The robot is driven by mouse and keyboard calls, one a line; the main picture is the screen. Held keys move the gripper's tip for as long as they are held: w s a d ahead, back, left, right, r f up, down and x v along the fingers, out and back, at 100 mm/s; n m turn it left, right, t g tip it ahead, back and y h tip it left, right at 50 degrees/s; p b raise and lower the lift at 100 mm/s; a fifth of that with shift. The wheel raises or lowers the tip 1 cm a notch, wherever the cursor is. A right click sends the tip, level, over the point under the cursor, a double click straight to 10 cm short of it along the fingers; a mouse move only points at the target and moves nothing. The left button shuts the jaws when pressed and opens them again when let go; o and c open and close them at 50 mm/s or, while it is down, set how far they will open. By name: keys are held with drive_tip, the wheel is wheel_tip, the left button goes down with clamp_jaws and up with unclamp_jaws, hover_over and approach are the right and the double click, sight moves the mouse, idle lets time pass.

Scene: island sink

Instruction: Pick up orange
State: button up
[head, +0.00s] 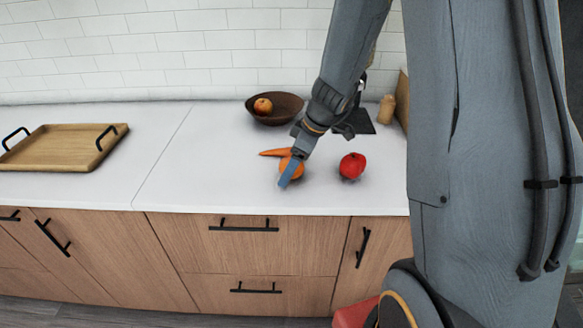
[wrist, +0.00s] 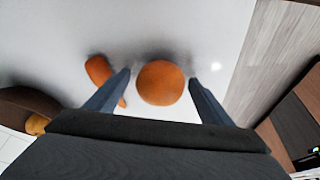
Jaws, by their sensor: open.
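The orange (wrist: 160,82) is a round orange fruit on the white counter. In the wrist view it shows between the two fingers of my gripper (wrist: 160,86), which are open with a gap to either side of it. In the head view my gripper (head: 290,172) is low over the counter and partly hides the orange (head: 297,166). I cannot tell whether the fingers touch the fruit. A carrot (head: 274,152) lies close by, behind the gripper in the head view, and it also shows beside the left finger in the wrist view (wrist: 99,70).
A red fruit (head: 352,166) sits to the right. A brown bowl (head: 284,108) holding an apple-like fruit (head: 263,106) stands behind, with a dark board (head: 358,122) and a wooden shaker (head: 387,109) beside it. A wooden tray (head: 62,146) lies at left. The counter between tray and carrot is clear.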

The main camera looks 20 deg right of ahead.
drive_tip(key=c, duration=1.2)
drive_tip(key=shift+r, duration=0.1)
